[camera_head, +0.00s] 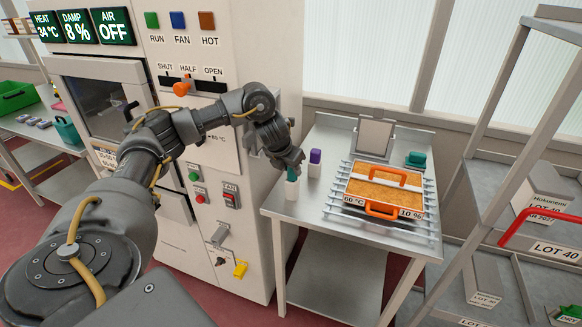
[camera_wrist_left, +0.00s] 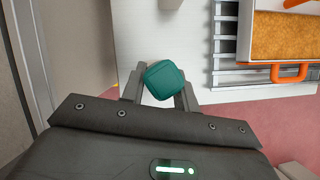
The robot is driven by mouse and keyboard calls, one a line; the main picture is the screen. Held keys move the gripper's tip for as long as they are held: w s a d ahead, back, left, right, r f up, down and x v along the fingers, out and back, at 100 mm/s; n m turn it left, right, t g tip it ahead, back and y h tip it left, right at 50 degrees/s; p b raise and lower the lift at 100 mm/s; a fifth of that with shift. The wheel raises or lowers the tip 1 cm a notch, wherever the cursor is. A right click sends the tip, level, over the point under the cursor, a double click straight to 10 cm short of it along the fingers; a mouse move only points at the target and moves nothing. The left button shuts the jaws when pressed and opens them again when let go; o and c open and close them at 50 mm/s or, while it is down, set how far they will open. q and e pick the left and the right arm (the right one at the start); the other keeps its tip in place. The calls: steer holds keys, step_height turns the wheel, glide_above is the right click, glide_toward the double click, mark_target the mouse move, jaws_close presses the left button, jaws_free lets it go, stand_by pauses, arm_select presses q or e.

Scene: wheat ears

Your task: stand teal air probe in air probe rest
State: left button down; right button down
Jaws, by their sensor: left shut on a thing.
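My left gripper (camera_head: 291,166) is shut on the teal air probe (camera_head: 292,175), upright at the left edge of the steel table. In the left wrist view, the probe's square teal top (camera_wrist_left: 165,80) sits between the two fingers of the gripper (camera_wrist_left: 160,92). A white part (camera_head: 291,188) shows directly below the teal; I cannot tell whether it is the rest or part of the probe, nor whether the probe is seated. A similar purple-topped white piece (camera_head: 315,162) stands just behind to the right. My right gripper is not in view.
The steel table (camera_head: 300,207) carries a grain tray with orange handles (camera_head: 381,209) on a rack. A teal item (camera_head: 415,158) lies behind the tray. The dryer cabinet (camera_head: 250,240) stands close on the left, metal shelves (camera_head: 480,170) on the right.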

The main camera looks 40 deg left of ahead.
arm_select(q)
steer(key=shift+f, duration=0.2)
steer(key=c, duration=1)
jaws_free()
steer(key=shift+o, duration=0.2)
steer(key=shift+r, duration=0.1)
steer(key=p+v, duration=0.2)
steer(key=v, duration=0.8)
steer(key=shift+s+r+p, duration=0.2)
steer(key=shift+r+p, duration=0.1)
